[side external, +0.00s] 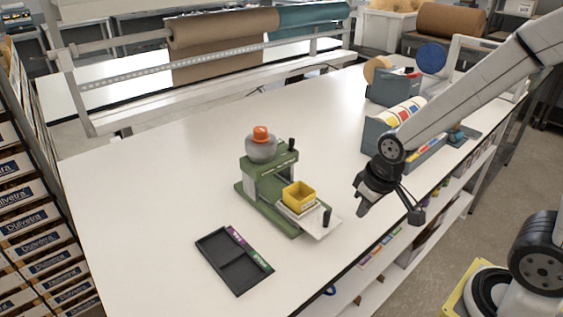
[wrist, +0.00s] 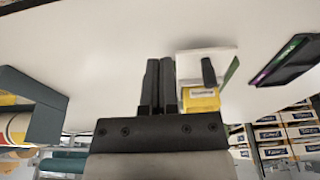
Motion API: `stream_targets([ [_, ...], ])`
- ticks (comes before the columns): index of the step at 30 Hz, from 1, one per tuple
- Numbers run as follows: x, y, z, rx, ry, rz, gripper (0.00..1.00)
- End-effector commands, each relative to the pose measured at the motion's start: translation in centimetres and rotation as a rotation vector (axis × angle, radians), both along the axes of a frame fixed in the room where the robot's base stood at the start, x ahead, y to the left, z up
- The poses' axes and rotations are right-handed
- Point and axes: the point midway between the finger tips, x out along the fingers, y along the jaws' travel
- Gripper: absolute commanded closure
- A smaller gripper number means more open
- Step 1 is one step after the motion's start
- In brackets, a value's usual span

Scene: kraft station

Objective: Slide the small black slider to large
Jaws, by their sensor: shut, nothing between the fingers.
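A green and grey device (side external: 268,190) stands on the white table. It has a grey bowl with an orange cap (side external: 261,137) on top. One black knob (side external: 327,217) stands on its white front plate (side external: 310,222), and it also shows in the wrist view (wrist: 208,71). Another black knob (side external: 292,145) is at the upper right of the device. I cannot tell which knob is the small slider, and no size marks are readable. A yellow bin (side external: 299,195) sits on the plate. My gripper (side external: 362,208) is shut and empty, right of the front plate and apart from it.
A black tray (side external: 233,262) with purple and green labels lies front left of the device. Grey tape dispensers (side external: 378,138) stand at the right edge. Paper rolls (side external: 225,45) hang behind the table. The table's middle and left are clear.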

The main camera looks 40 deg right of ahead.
Motion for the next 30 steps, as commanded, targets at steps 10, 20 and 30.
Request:
stream_targets([
  [10, -1.4, 0.0, -0.6, 0.000, -0.013, 0.001, 0.75],
  [20, 1.5, 0.0, 0.6, -0.015, 0.006, 0.068, 0.44],
  [30, 8.7, 0.2, 4.3, -0.050, 0.064, 0.264, 0.44],
])
